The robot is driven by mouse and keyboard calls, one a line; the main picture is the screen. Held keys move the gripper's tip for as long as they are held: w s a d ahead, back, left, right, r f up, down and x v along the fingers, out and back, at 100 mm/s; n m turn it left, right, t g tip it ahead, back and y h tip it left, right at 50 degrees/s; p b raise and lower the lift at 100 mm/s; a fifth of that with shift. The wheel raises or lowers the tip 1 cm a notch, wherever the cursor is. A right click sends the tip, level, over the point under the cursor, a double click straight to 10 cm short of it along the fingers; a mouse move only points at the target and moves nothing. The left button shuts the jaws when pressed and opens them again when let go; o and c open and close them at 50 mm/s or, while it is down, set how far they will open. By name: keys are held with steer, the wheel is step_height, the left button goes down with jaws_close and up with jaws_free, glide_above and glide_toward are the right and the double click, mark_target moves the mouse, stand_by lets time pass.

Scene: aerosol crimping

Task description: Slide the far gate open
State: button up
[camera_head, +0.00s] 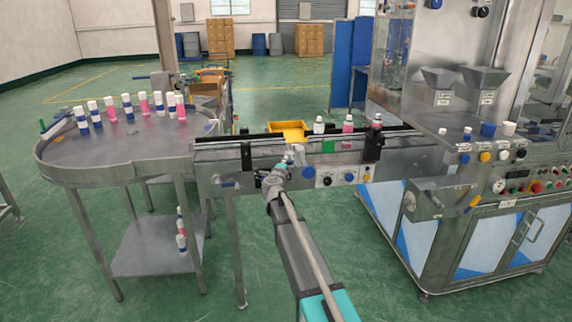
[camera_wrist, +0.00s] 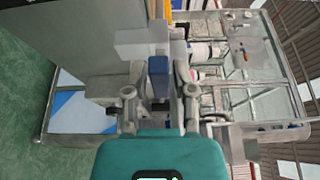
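My gripper (camera_head: 290,160) is at the front side of the conveyor (camera_head: 222,160), near its middle. In the wrist view, the two fingers of my gripper (camera_wrist: 159,90) stand apart, with a blue block (camera_wrist: 158,68) on a pale grey mount (camera_wrist: 135,45) between or just beyond them. Whether they touch it cannot be told. In the head view, dark upright pieces stand at the conveyor's left (camera_head: 246,150) and right (camera_head: 374,143). A green piece (camera_head: 328,146) is between them. I cannot tell which part is the far gate; my gripper covers part of the conveyor front.
A round metal table (camera_head: 110,160) with several white-capped bottles stands left. Several bottles stand on the conveyor's right half, near a yellow bin (camera_head: 289,130). The crimping machine (camera_head: 420,210) is at the right. Green floor is open in front.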

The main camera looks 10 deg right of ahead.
jaws_close()
steer(key=shift+s, duration=2.9)
steer(key=shift+o, duration=2.3)
jaws_free()
